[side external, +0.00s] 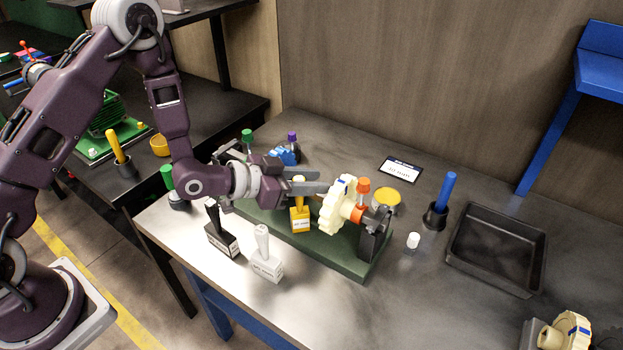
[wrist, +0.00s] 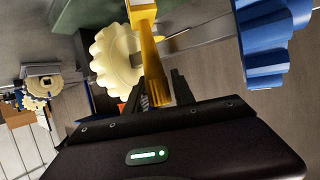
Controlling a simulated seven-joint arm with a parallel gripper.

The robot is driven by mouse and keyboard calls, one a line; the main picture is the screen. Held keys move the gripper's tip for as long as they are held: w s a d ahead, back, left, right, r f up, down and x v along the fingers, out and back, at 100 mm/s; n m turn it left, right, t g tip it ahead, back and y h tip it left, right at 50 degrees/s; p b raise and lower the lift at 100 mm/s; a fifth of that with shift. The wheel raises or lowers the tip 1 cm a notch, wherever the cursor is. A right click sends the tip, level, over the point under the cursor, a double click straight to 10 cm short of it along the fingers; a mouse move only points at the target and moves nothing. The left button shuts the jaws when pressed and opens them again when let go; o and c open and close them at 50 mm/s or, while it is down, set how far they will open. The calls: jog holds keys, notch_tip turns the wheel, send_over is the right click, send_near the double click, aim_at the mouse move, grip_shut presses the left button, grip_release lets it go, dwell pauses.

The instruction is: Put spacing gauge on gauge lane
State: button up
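A yellow block with an upright handle and a pale label (side external: 300,218) appears to be the spacing gauge; its label is too small to read. It is at the dark green base (side external: 345,262), left of the cream toothed wheel (side external: 337,205); I cannot tell whether it rests there. My gripper (side external: 312,186) reaches in from the left with its fingers at the handle. In the wrist view the yellow handle (wrist: 160,60) passes by the dark fingers (wrist: 165,88). Contact is unclear. I cannot identify the gauge lane for certain.
A black-handled block (side external: 221,240) and a white-handled block (side external: 266,260) stand in front of the green base. An orange collar and dark bracket (side external: 375,235) adjoin the wheel. A black tray (side external: 497,250) and blue-handled tool (side external: 442,200) are at right.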

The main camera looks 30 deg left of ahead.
jog(key=shift+o, duration=0.8)
